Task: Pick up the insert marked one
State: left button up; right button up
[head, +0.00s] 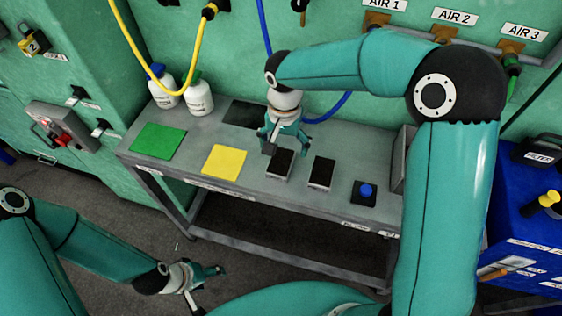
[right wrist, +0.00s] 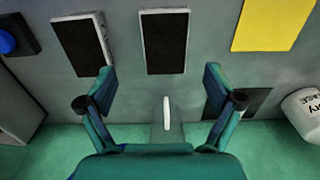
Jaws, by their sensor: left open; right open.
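In the right wrist view a small grey block (right wrist: 158,133) with a white upright stroke (right wrist: 167,112), which looks like a one, shows between the two fingers of my right gripper (right wrist: 160,90). The fingers are apart and I see no contact with the block. In the head view my right gripper (head: 284,146) points down over the grey table, behind two black-topped pads, and largely hides this spot. My left gripper (head: 208,288) is open and empty, low over the floor in front of the table.
Two black-topped pads (head: 279,166) (head: 320,173) and a blue button (head: 366,190) stand on the table (head: 250,192). Green (head: 159,141) and yellow (head: 224,162) mats lie to the left, a black mat (head: 243,113) behind. White bottles (head: 199,97) stand at the back left.

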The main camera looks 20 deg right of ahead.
aim_at(281, 161)
jog(key=shift+w+a+f+p, duration=0.1)
jog(key=shift+f+p, duration=0.15)
jog(key=shift+f, duration=0.85)
jog(key=shift+s+a+f+p, duration=0.1)
jog(key=shift+f+p, duration=0.1)
jog(key=shift+f, duration=0.85)
jog(key=shift+w+a+f+p, duration=0.1)
jog(key=shift+f+p, duration=0.15)
jog(key=shift+f, duration=0.85)
jog(key=c, duration=1.6)
jog(key=shift+r, duration=0.1)
